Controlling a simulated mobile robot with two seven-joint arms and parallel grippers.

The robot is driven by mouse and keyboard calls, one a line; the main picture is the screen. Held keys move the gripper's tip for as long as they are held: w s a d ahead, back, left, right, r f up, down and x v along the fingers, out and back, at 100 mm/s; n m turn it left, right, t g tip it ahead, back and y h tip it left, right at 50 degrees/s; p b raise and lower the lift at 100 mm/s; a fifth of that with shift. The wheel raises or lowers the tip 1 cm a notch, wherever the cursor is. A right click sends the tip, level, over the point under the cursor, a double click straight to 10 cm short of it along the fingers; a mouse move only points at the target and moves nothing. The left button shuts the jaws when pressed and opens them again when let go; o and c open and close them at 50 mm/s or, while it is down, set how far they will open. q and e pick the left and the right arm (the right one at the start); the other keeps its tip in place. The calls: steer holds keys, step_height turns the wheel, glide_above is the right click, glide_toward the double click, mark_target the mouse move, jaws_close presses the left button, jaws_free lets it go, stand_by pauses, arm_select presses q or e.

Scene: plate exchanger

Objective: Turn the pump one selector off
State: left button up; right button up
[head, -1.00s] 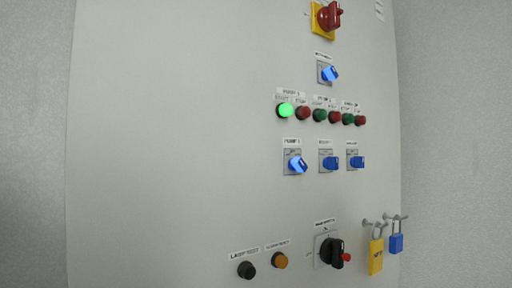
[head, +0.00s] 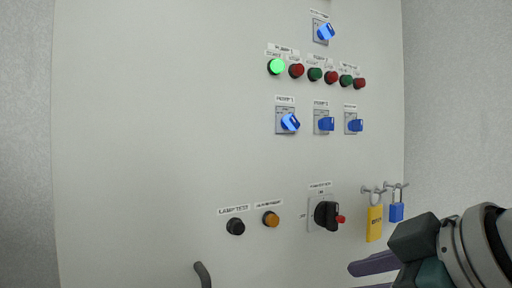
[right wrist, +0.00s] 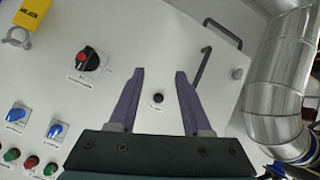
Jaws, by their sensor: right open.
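The pump one selector (head: 290,122) is a blue knob on a grey plate, the leftmost of three blue knobs in a row on the panel in the head view. Its handle sits slanted. The green light (head: 276,67) above it is lit. My right gripper (head: 358,277) is at the lower right of the head view, below and right of the selector and well apart from it. In the right wrist view its purple fingers (right wrist: 160,75) are spread and empty. Pump one's knob cannot be made out there. My left gripper is out of view.
Two blue selectors (head: 325,124) (head: 354,123) stand right of pump one, another (head: 324,32) above. Lower down are a black button (head: 236,227), an orange button (head: 271,219), a black selector (head: 326,215) and hanging padlocks (head: 375,223) (head: 397,212). A dark handle (head: 203,275) juts out at bottom.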

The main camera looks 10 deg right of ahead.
steer(key=w+d+r+n+t+y+b, duration=0.1)
steer(key=w+r+n+t+y+b, duration=0.2)
steer(key=w+r, duration=0.5)
arm_select(q)
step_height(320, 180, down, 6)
steer(key=b, duration=0.2)
arm_select(e)
steer(key=n+t+p, duration=0.2)
steer(key=t, duration=0.1)
glide_toward(295, 122)
steer(key=p+x, duration=0.2)
steer(key=x, duration=0.1)
steer(key=p+x, duration=0.2)
steer(key=x, duration=0.2)
steer(key=shift+w+r, duration=0.25)
arm_select(q)
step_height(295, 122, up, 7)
steer(key=p, duration=0.1)
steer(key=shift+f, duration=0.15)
arm_select(e)
steer(key=shift+w+a+f, duration=0.15)
steer(key=shift+w+a, duration=0.05)
steer(key=shift+w, duration=0.25)
steer(key=shift+w+a+f, duration=0.1)
steer(key=shift+w+a, duration=0.05)
steer(key=shift+w, duration=0.25)
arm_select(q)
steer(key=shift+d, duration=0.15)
arm_select(e)
jaws_close()
